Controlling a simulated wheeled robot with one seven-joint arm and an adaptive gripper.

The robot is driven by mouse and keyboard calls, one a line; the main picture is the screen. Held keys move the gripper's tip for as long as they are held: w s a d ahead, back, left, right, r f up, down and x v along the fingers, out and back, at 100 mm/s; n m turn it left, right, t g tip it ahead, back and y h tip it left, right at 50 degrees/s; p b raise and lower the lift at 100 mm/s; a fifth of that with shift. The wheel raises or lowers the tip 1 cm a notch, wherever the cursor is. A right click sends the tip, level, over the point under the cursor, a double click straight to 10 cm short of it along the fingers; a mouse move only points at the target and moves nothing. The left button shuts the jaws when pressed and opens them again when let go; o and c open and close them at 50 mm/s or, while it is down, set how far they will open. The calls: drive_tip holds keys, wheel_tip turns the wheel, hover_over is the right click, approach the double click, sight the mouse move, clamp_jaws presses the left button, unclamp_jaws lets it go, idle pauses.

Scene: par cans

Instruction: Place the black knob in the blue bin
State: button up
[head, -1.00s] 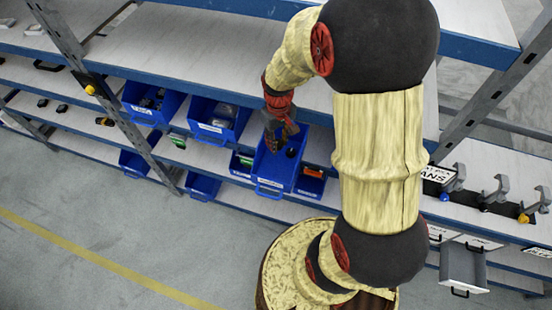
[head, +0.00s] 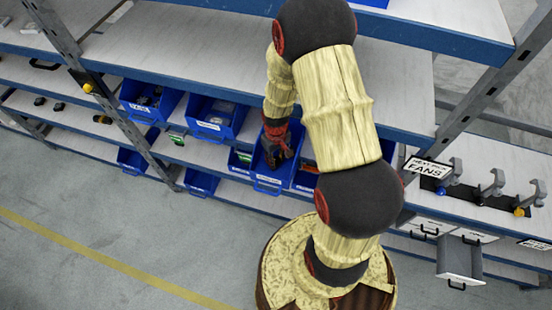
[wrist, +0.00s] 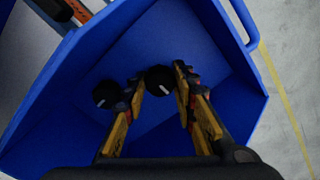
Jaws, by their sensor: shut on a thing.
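The blue bin (head: 267,181) sits on the lower shelf, and its blue walls (wrist: 215,45) fill most of the wrist view. My gripper (head: 277,150) reaches down into it in the head view. In the wrist view my gripper (wrist: 158,80) has its fingertips on either side of a black knob (wrist: 160,78) and is shut on it, over the bin's inside. A second black knob (wrist: 106,94) lies in the bin, just left of the left finger. In the head view my gripper and arm hide the knobs.
Blue bins with contents stand to the left (head: 210,117), and another bin (head: 305,180) is close on the right. The upper shelf (head: 200,50) overhangs behind my arm. An open drawer (head: 460,260) juts out at the lower right. The floor in front is clear.

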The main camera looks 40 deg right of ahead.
drive_tip(key=shift+s+r, duration=0.1)
drive_tip(key=o, duration=1)
wheel_tip(320, 180, up, 12)
drive_tip(key=b, duration=0.1)
wheel_tip(320, 180, up, 16)
drive_tip(key=f+t, duration=0.1)
drive_tip(key=t, duration=0.2)
hover_over(276, 161)
drive_tip(key=s+a, duration=0.2)
drive_tip(key=a, duration=0.4)
drive_tip(key=s+a+r+t, duration=0.1)
drive_tip(key=s+a+r, duration=0.1)
drive_tip(key=s+r, duration=0.1)
drive_tip(key=s+a+r, duration=0.2)
drive_tip(key=s+r, duration=0.2)
drive_tip(key=s+a+r+t, duration=0.1)
drive_tip(key=s+a+r, duration=0.1)
drive_tip(key=s+r, duration=0.1)
drive_tip(key=shift+s+a+r+t, duration=0.15)
drive_tip(key=shift+s+r, duration=0.05)
drive_tip(key=shift+r, duration=0.25)
drive_tip(key=shift+s+a+r+t, duration=0.1)
drive_tip(key=shift+s+r+t, duration=0.1)
drive_tip(key=shift+r, duration=0.2)
